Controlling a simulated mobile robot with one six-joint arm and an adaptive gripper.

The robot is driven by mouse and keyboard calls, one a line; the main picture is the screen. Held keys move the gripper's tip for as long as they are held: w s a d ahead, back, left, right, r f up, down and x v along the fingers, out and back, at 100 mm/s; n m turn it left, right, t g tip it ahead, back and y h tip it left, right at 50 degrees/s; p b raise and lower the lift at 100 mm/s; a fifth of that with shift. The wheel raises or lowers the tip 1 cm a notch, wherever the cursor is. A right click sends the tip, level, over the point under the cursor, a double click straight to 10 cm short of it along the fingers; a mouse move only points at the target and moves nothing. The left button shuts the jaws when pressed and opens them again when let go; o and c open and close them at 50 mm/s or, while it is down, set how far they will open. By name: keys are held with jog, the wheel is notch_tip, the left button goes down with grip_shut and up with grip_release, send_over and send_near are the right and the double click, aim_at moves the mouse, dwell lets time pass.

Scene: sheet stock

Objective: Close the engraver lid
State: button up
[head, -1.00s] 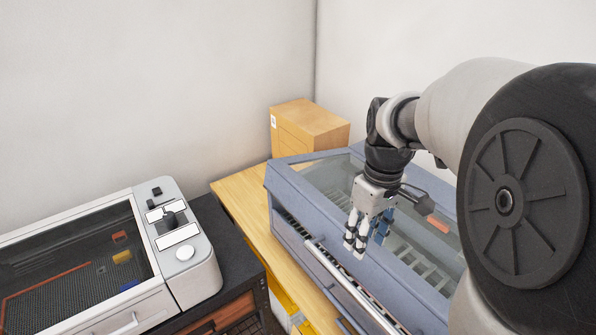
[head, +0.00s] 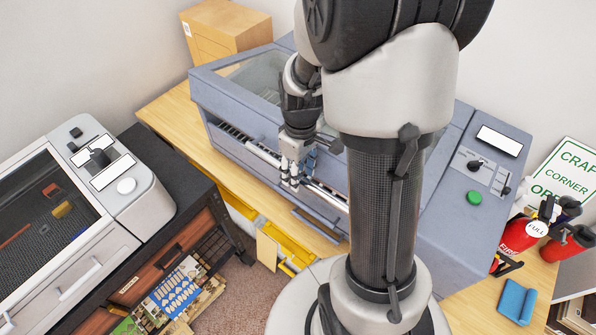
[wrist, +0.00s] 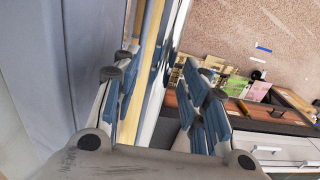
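The blue-grey engraver (head: 235,110) stands on the wooden bench, with a glass window in its lid (head: 262,75). A dark gap with a slatted edge shows below the lid's front at the left, so the lid looks slightly raised. A silver handle bar (head: 262,153) runs along the front. My gripper (head: 290,184) points down at this bar, overlapping it in the head view. In the wrist view my gripper (wrist: 160,95) has its blue-padded fingers apart. A pale bar-like strip shows between them; contact cannot be told. My arm hides the engraver's middle.
A grey machine with a dark window (head: 50,205) stands at left on a dark cabinet. A control panel with a green button (head: 474,198) is at the engraver's right. A cardboard box (head: 222,32) is behind.

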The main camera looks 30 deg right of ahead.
jog(key=shift+f, duration=0.2)
grip_shut()
dwell(0.5)
